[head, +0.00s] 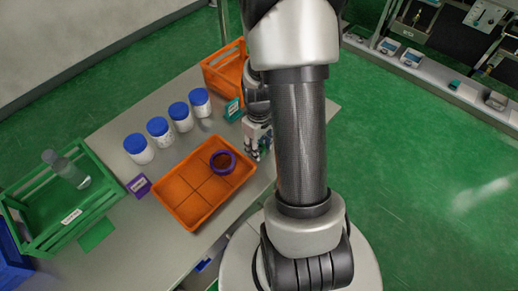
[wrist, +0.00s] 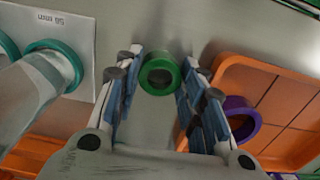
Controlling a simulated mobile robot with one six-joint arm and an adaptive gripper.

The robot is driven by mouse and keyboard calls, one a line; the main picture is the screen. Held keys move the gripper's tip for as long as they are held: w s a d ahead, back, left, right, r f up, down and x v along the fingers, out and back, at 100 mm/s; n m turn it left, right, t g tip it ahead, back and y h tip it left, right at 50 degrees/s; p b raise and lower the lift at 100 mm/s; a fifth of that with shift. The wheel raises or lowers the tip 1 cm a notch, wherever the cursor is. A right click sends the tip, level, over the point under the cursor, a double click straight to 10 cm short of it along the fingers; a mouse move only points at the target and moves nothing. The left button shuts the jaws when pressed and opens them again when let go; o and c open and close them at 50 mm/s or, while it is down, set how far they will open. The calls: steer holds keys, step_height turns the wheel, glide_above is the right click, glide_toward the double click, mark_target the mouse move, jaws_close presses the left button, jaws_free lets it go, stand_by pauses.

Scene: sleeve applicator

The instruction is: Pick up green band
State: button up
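The green band (wrist: 160,75) is a small ring in the wrist view, sitting between the fingertips of my gripper (wrist: 160,78). The fingers are apart, one on each side of the band, close to it. I cannot tell whether either pad touches it. In the head view my gripper (head: 258,142) is low over the table, just right of the orange divided tray. The band is mostly hidden there by the fingers and arm.
The orange divided tray (head: 161,190) holds a purple band (head: 223,162), also in the wrist view (wrist: 240,118). A clear tube (wrist: 30,95) with a teal ring is left in the wrist view. Several blue-lidded jars (head: 160,133) and a green crate (head: 108,198) stand farther left.

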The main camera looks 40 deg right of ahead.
steer(key=shift+c, duration=0.5)
steer(key=shift+r+p, duration=0.3)
steer(key=shift+r, duration=0.35)
step_height(320, 180, up, 19)
steer(key=p, duration=0.6)
steer(key=shift+f, duration=0.15)
steer(key=shift+r+p, duration=0.75)
